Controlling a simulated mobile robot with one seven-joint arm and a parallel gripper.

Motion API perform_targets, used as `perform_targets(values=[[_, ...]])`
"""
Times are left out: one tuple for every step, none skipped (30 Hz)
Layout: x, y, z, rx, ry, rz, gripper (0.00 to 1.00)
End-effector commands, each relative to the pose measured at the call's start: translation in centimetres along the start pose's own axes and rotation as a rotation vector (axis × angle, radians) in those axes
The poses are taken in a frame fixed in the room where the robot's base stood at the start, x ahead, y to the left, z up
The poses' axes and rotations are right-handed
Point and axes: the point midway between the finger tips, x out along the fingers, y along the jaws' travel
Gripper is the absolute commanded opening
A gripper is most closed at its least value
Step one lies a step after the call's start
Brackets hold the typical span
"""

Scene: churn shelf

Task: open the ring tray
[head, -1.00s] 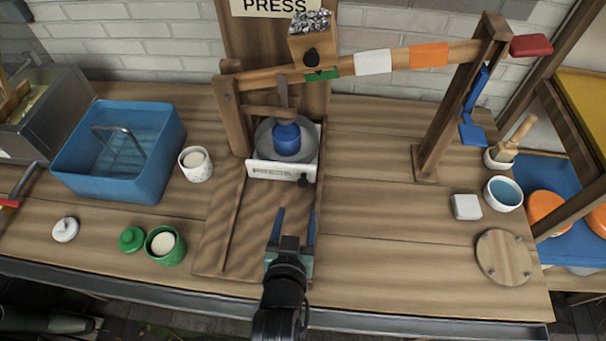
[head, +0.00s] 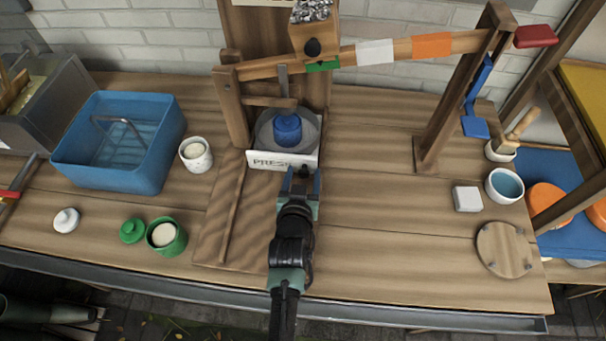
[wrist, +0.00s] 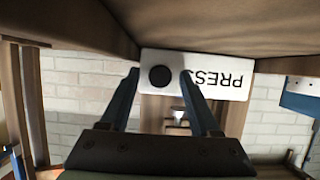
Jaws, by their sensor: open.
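The tray's white front plate (head: 265,160) with "PRESS" lettering stands at the front of the wooden press, below a grey round dish (head: 268,139) and a blue weight (head: 287,129). In the wrist view the plate (wrist: 225,77) appears upside down, with a round black knob (wrist: 160,77) on it. My gripper (head: 303,180) is in front of the plate's right part and hides the knob in the head view. In the wrist view my gripper (wrist: 160,85) is open, with one finger on each side of the knob. I cannot tell whether the fingers touch it.
The wooden base (head: 255,215) in front of the plate is bare, with a raised strip (head: 236,215) on its left. A green cup (head: 172,247), a speckled cup (head: 203,165) and a blue bin (head: 85,175) stand to the left. The press's lever (head: 400,52) spans above.

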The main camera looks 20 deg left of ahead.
Motion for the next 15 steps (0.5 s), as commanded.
perform_targets(values=[[0.00, 0.00, -0.02, 0.000, 0.000, 0.000, 0.63], [0.00, 0.00, -0.02, 0.000, 0.000, 0.000, 0.63], [-0.01, 0.00, -0.02, 0.000, 0.001, 0.000, 0.63], [-0.01, 0.00, -0.03, 0.000, 0.001, 0.000, 0.63], [-0.01, 0.00, -0.03, 0.000, 0.001, 0.000, 0.61], [-0.01, 0.00, -0.03, 0.000, 0.001, 0.000, 0.54], [-0.02, 0.00, -0.03, 0.000, 0.001, 0.000, 0.49], [-0.02, 0.00, -0.03, 0.000, 0.001, 0.000, 0.43], [-0.02, 0.00, -0.03, 0.000, 0.001, 0.000, 0.36], [-0.02, 0.00, -0.03, 0.000, 0.001, 0.000, 0.31], [-0.02, 0.00, -0.03, 0.000, 0.001, 0.000, 0.25], [-0.03, 0.00, -0.03, 0.000, 0.001, 0.000, 0.18], [-0.03, 0.00, -0.03, 0.000, 0.001, 0.000, 0.13], [-0.03, 0.00, -0.03, 0.000, 0.001, 0.000, 0.07], [-0.03, 0.00, -0.03, 0.000, 0.001, 0.000, 0.00]])
